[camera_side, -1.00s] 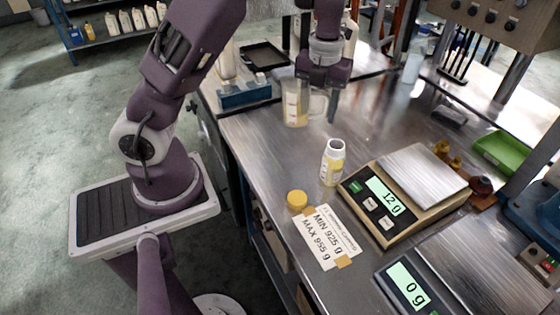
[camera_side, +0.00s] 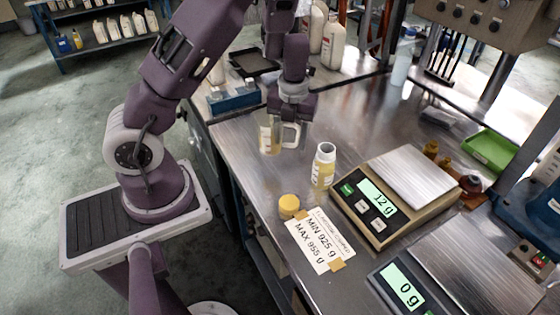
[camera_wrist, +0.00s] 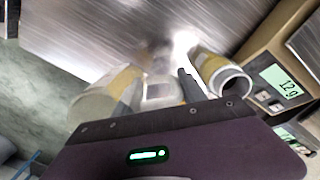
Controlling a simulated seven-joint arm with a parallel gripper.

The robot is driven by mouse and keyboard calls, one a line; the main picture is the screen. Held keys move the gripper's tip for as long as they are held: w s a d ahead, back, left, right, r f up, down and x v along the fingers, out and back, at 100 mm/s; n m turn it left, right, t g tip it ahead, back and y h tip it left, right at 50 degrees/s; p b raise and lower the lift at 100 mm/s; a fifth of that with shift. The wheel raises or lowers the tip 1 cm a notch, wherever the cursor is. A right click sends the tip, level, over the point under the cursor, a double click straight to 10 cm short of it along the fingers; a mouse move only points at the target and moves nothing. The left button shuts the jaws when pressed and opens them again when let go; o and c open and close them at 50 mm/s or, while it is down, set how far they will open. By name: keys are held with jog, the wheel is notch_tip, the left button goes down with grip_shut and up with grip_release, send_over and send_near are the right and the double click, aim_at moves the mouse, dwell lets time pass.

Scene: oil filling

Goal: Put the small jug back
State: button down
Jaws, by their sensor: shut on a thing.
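The small jug (camera_side: 267,138) is clear with yellowish contents and a pale handle. It is upright near the left edge of the steel bench, left of the white bottle. My gripper (camera_side: 289,132) is over it, pointing down, with its fingers shut on the jug's handle. In the wrist view the jug (camera_wrist: 95,106) is at the left and its handle (camera_wrist: 161,90) lies between the fingers. The fingers partly hide the jug, and I cannot tell whether its base touches the bench.
An open white bottle (camera_side: 323,167) with yellow label stands right of the jug. A yellow cap (camera_side: 289,206) and a MIN/MAX card (camera_side: 322,242) lie in front. A scale (camera_side: 385,215) reads 12 g. A blue rack (camera_side: 233,101) stands behind-left. Bench behind the bottle is clear.

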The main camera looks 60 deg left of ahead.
notch_tip(320, 180, down, 7)
jog(key=shift+r, duration=0.2)
jog(key=shift+f, duration=0.1)
jog(key=c, duration=0.7)
grip_release()
jog(key=shift+o, duration=0.2)
